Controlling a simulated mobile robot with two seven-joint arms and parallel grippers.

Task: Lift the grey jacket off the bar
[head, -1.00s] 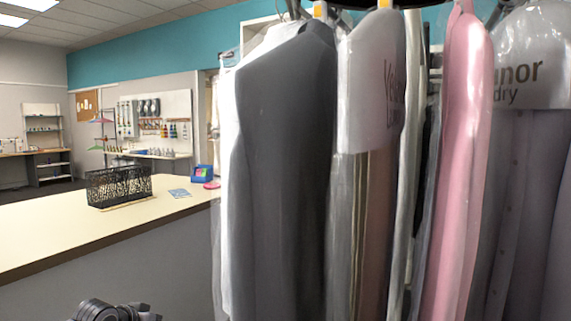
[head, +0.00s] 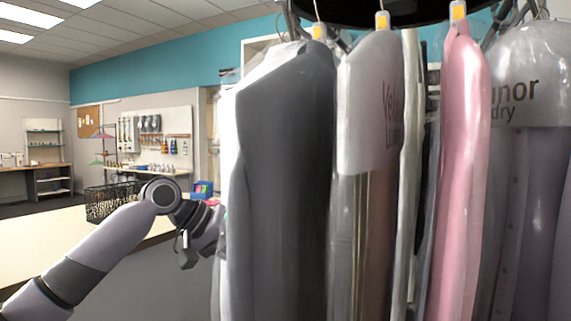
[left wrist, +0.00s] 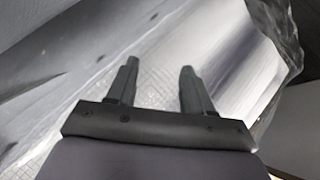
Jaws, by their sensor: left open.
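The grey jacket (head: 285,170) hangs in the head view among several bagged garments, left of a clear-bagged one. Its hanger top is near the bar (head: 385,12) at the upper edge; the hook is partly hidden. My left arm comes in from the left, and its gripper (head: 215,232) is at the left edge of the hanging garments, its fingertips hidden there. In the left wrist view my left gripper (left wrist: 157,85) is open and empty, its two fingers apart, with pale wrapped garment material (left wrist: 215,50) beyond them. My right gripper is in neither view.
A pink garment (head: 463,170) and a bag with printed lettering (head: 370,105) hang right of the jacket. A counter (head: 40,240) with a black wire basket (head: 105,203) stands at the left. A white garment (head: 229,150) hangs just left of the jacket.

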